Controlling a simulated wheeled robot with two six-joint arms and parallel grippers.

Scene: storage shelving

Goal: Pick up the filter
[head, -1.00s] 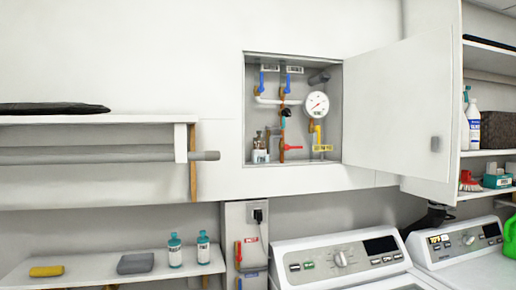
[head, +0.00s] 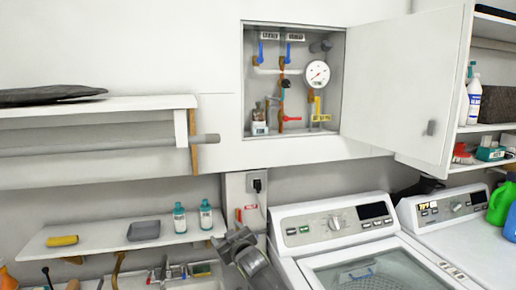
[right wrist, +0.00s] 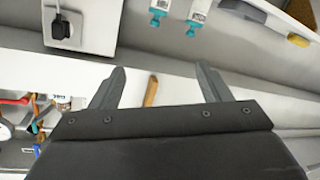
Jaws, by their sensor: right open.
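Nothing in view can be named for certain as the filter. A dark flat item (head: 50,95) lies on the upper left shelf, and a grey block (head: 143,230) lies on the lower shelf. My right gripper (head: 237,240) shows at the bottom middle of the head view, below the outlet and left of the washer. In the right wrist view, its two fingers (right wrist: 160,85) are spread wide with nothing held between them. My left gripper is not in view.
An open wall cabinet holds pipes and a gauge (head: 317,74); its door (head: 405,85) swings out to the right. Two teal-capped bottles (head: 179,218) and a yellow item (head: 62,240) stand or lie on the lower shelf (head: 85,237). A washer (head: 335,229) stands at right.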

